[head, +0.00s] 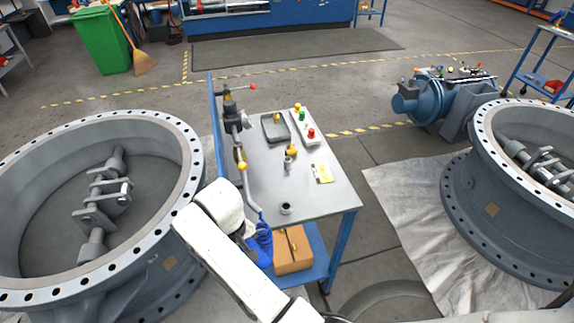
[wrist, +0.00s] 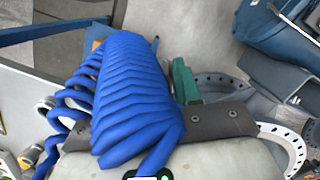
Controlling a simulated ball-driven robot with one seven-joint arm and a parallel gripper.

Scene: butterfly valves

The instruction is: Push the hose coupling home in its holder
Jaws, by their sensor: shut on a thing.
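A blue coiled hose (head: 262,244) hangs at the end of my white arm, beside the left front of the workbench. In the wrist view the hose (wrist: 128,100) fills the middle and covers most of my gripper (wrist: 150,142). My gripper is shut at the hose's end; its fingertips and the hose coupling in them are hidden. A short grey round socket (head: 286,208) with a dark opening stands near the bench's front edge. I cannot tell whether it is the holder, nor how the coupling sits.
The grey workbench (head: 327,195) carries a vise (head: 232,117), a tray (head: 274,127), a button box (head: 304,126), a yellow-topped fitting (head: 290,151) and a yellow tag (head: 322,173). A cardboard box (head: 292,252) is on its lower shelf. Large valve bodies flank it left (head: 190,160) and right (head: 463,200).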

